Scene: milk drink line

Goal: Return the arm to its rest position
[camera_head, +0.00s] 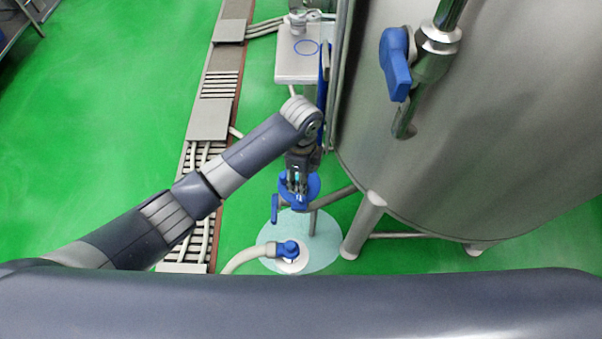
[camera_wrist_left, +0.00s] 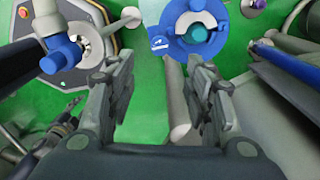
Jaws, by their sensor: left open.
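My left arm (camera_head: 245,155) comes in from the left and is stretched out, with its wrist bent down beside the steel tank. My left gripper (camera_head: 299,185) is small and partly hidden in the head view. In the left wrist view the gripper (camera_wrist_left: 160,70) shows its two dark fingers spread apart, with nothing between them. A blue round fitting (camera_wrist_left: 181,44) with a pale ring lies beyond the fingertips. I cannot tell whether they touch it. My right gripper is not in view.
The large steel tank (camera_head: 480,150) fills the right side, with a blue-handled valve (camera_head: 396,65) on it. A white hose (camera_head: 245,257) with a blue-handled fitting (camera_head: 288,249) lies on the floor below the gripper.

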